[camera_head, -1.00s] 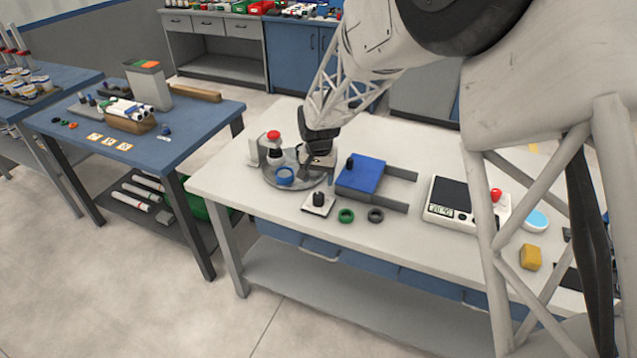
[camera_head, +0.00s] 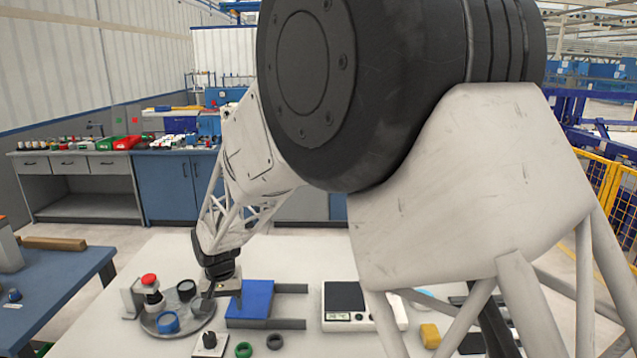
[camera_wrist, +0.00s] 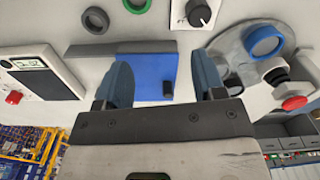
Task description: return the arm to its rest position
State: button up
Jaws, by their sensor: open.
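My gripper (camera_head: 222,288) hangs low over the white table (camera_head: 120,340), between the round grey tray (camera_head: 190,325) and the blue block (camera_head: 252,300). In the wrist view, my gripper (camera_wrist: 163,82) has its two blue-grey fingers spread wide, with nothing held between them. The blue block (camera_wrist: 146,68) shows beyond and between the fingers; whether they touch it I cannot tell. On the tray are a blue ring (camera_head: 167,322), a dark ring (camera_head: 186,290) and a red-topped piece (camera_head: 150,287).
A black knob on a plate (camera_head: 209,342), a green ring (camera_head: 243,349) and a dark ring (camera_head: 274,341) lie near the block. A scale (camera_head: 347,305) and yellow block (camera_head: 430,335) are to the right. A blue table (camera_head: 60,290) stands left.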

jog(key=s+d+r, duration=0.4)
jog(key=d+r, duration=0.1)
jog(key=d, duration=0.4)
jog(key=s+d+r+m+t, duration=0.1)
jog(key=s+d+r, duration=0.3)
jog(key=d, duration=0.5)
jog(key=s+d+r, duration=0.3)
jog(key=d+r, duration=0.3)
jog(key=d, duration=0.3)
jog(key=s+d+r, duration=0.1)
jog(key=s+d, duration=0.7)
jog(key=s, duration=0.2)
jog(key=s+d+r+m+t, duration=0.1)
jog(key=s+d, duration=0.6)
jog(key=s, duration=0.4)
jog(key=shift+s+d, duration=0.2)
jog(key=shift+d, duration=0.2)
